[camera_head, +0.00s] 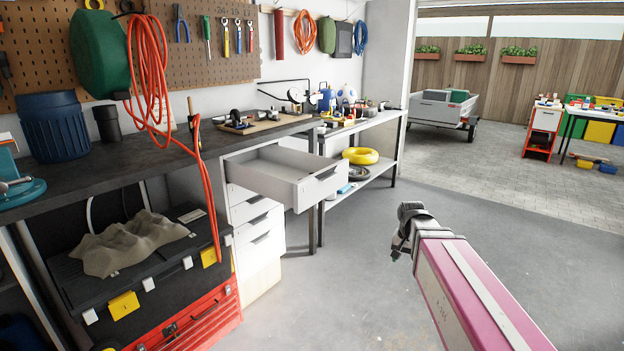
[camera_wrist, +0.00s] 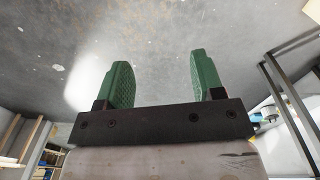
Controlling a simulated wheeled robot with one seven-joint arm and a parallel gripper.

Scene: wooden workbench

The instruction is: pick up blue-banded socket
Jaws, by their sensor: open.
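I cannot make out a blue-banded socket in either view. Small dark items (camera_head: 236,118) lie on a board on the dark workbench, too small to identify. My gripper shows in the wrist view (camera_wrist: 160,70), with two green textured fingers standing apart and nothing between them. Grey concrete floor fills the background behind the fingers. In the head view my pink arm reaches in from the lower right over open floor, well to the right of the bench.
The dark workbench (camera_head: 135,152) runs along the left. An open drawer (camera_head: 318,184) juts out below it. An orange cord (camera_head: 152,70) hangs over its edge. A shelf holds a yellow ring (camera_head: 360,155). A trailer (camera_head: 440,108) stands farther back. The middle floor (camera_head: 350,280) is clear.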

